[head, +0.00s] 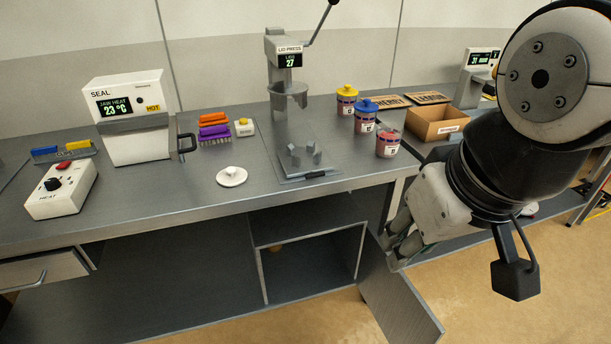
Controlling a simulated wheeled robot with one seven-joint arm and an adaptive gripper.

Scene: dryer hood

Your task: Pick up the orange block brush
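The orange block brush (213,118) lies on the grey bench, right of the seal machine. A purple block brush (214,131) with pale bristles is directly in front of it and hides its lower part. I cannot tell whether the two touch. My gripper (393,243) is at the bench's front edge on the right, well away from the brush and lower in the picture. Its fingers point down and left and are partly hidden by its own body. Whether it is open or shut is unclear.
The seal machine (133,115) stands left of the brushes, with a small yellow-topped block (244,127) on their right. A white lid (231,177) lies in front. The lid press (285,75) stands to the right. An open cabinet door (398,303) hangs below my gripper.

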